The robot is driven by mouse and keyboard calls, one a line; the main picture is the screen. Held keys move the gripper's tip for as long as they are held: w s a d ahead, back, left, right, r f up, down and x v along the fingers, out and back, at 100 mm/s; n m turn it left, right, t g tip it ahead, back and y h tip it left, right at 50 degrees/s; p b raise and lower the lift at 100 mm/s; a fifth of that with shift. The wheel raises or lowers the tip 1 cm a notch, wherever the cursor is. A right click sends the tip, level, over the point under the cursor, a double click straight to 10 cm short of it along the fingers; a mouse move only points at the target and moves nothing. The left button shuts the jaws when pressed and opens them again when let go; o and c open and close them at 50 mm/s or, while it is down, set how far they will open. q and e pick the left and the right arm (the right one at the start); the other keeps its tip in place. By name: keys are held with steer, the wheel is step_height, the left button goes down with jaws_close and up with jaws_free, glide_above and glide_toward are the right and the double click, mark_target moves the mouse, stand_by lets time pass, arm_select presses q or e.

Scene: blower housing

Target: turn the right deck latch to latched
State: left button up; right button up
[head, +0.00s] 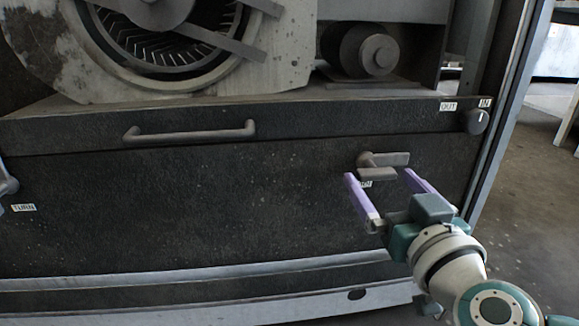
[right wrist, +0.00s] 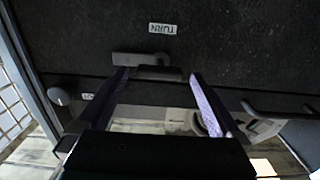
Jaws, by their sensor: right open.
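The right deck latch (head: 388,159) is a grey lever handle on the dark front panel, below the deck's edge. Its bar lies about level and reaches right from its hub. In the right wrist view the latch (right wrist: 140,59) shows just beyond the fingertips. My right gripper (head: 381,176) is open, its two purple fingers on either side of the latch's lower part. I cannot tell whether a finger touches it. A small label below the latch is partly hidden by a finger; the wrist view shows a label reading TURN (right wrist: 163,28). My left gripper is not in view.
A round knob (head: 474,121) with OUT and IN labels sits at the deck's right end. A bar handle (head: 190,131) is on the deck front. Another latch (head: 6,183) is cut off at the left edge. The blower (head: 165,45) and a motor (head: 362,50) stand above.

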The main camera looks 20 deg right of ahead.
mark_target(379, 177)
steer(key=shift+b+x, duration=0.55)
steer(key=shift+x, duration=1)
jaws_close()
